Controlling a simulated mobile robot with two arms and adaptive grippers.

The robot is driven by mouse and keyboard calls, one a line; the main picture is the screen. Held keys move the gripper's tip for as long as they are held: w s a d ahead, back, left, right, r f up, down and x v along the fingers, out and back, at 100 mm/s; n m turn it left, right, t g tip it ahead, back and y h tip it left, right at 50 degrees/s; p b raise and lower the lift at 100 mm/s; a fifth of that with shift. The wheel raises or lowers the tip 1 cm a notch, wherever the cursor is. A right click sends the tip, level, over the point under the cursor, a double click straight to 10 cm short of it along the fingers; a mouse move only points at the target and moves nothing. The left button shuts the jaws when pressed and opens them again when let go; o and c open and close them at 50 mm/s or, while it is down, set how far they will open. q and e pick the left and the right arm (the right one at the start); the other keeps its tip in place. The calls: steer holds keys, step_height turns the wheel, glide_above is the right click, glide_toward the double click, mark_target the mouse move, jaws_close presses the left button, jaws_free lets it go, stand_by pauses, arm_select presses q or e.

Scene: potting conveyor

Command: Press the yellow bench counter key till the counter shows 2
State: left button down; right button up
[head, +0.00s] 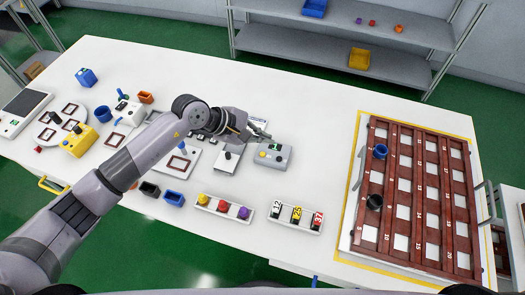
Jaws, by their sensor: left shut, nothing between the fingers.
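The bench counter is a grey box (271,163) on the white table, right of the table's middle. It has a small green display (276,147) whose digit is too small to read surely. The yellow key (263,154) is a round button on the left of its top. My left gripper (264,135) is shut and empty, with its fingertips at the back of the counter in the picture, a little above the yellow key. I cannot tell the height of the fingertips over the box. My right gripper is out of view.
A white plate with a black knob (228,160) stands left of the counter. Racks of colored knobs (224,208) and number tags (295,216) lie in front. A yellow box (80,141) stands far left. A brown tray grid (415,128) fills the right.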

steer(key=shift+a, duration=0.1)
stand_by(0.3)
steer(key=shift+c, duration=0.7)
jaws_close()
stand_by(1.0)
